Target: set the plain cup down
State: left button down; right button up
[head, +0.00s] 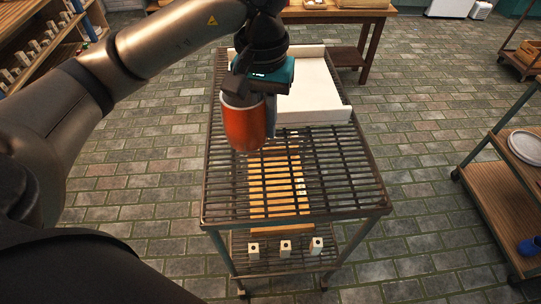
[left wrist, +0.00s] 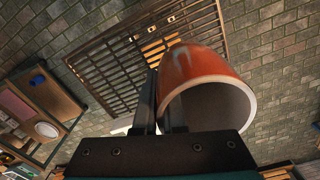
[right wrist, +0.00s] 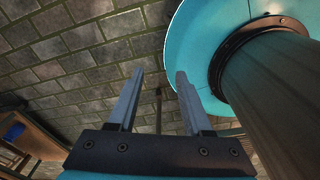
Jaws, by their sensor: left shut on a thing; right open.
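The plain cup (head: 244,124) is orange-red with a pale inside. My left gripper (head: 262,100) is shut on its wall and holds it over the slatted rack top (head: 340,170) of a metal cart. In the left wrist view the cup (left wrist: 194,66) shows its open mouth toward the camera, with the fingers (left wrist: 150,105) at its rim. The slats (left wrist: 115,75) show beyond it. Whether the cup's base touches the slats I cannot tell. My right gripper (right wrist: 158,100) is open and empty in the right wrist view, away from the cart; it does not show in the head view.
A white shallow tray (head: 312,92) takes up the back of the rack. The front and right slats are bare. A lower shelf holds a wooden board (head: 280,195) and several small pale blocks (head: 286,247). Another cart with a plate (head: 526,146) stands at right.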

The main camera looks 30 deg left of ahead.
pick_arm(q)
notch_tip(320, 180, down, 10)
jog(key=shift+f+b, duration=0.1)
jog(key=shift+b, duration=0.4)
jog(key=shift+f, duration=0.45)
jog(key=shift+w+f+b, duration=0.1)
jog(key=shift+f+b, duration=0.2)
jog(key=shift+f, duration=1.7)
pick_arm(e)
jog(key=shift+w+f, duration=0.25)
jog(key=shift+f, duration=0.2)
jog(key=shift+w+f, duration=0.2)
jog(key=shift+f, duration=0.25)
pick_arm(q)
jog(key=shift+f, duration=0.15)
jog(key=c, duration=1)
grip_release()
pick_arm(e)
jog(key=shift+s+f, duration=0.15)
jog(key=shift+f, duration=0.05)
